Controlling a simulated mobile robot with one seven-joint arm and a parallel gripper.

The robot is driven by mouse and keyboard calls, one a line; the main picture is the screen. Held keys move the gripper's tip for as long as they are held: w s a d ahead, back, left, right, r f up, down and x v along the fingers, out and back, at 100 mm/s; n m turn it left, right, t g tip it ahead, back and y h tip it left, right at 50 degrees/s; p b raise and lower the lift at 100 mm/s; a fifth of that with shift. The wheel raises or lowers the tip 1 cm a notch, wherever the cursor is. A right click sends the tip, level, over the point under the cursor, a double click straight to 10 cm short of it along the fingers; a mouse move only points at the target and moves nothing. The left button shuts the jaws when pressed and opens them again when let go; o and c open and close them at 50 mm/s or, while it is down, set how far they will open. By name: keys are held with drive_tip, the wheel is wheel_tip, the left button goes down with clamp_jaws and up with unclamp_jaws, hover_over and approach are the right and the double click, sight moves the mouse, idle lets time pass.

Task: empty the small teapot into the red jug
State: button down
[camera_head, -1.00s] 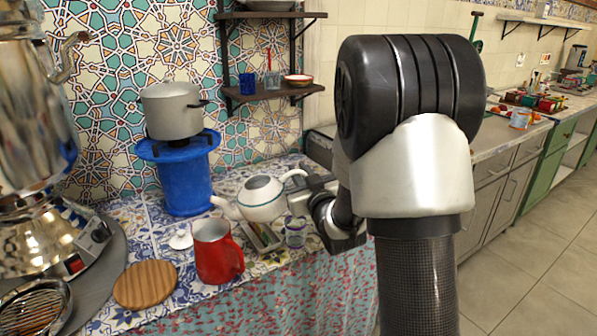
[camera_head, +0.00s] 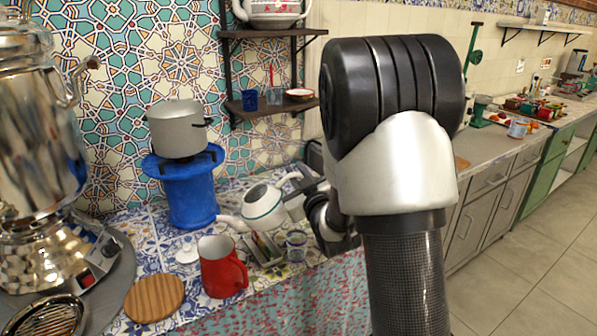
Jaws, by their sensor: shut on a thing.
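The small white teapot (camera_head: 264,207) is held in the air by its handle in my gripper (camera_head: 306,188). It is tilted, its spout toward the left and low, near the red jug's rim. The red jug (camera_head: 223,268) stands upright on the tiled counter, open at the top, below and left of the teapot. I cannot tell whether any liquid is flowing. The fingertips are partly hidden by the handle and the arm. A white lid (camera_head: 187,251) lies on the counter left of the jug.
A small tray (camera_head: 268,252) and a patterned glass (camera_head: 296,246) stand right of the jug. A round wooden board (camera_head: 154,298) lies in front left. A blue stand (camera_head: 190,196) with a pot (camera_head: 178,130) is behind. A samovar (camera_head: 40,130) stands at left.

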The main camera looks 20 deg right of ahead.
drive_tip(key=a+r+n+p, duration=0.6)
drive_tip(key=r+p, duration=0.4)
drive_tip(key=p, duration=0.4)
drive_tip(key=a+r+n+p, duration=0.1)
drive_tip(key=a+n, duration=0.3)
drive_tip(key=a, duration=0.4)
drive_tip(key=a+r+n, duration=0.4)
drive_tip(key=a, duration=0.4)
drive_tip(key=shift+s+r+n+p, duration=0.25)
drive_tip(key=shift+s+n+p, duration=0.05)
drive_tip(key=shift+s+p, duration=0.1)
idle(1.5)
drive_tip(key=shift+d, duration=0.1)
idle(3.0)
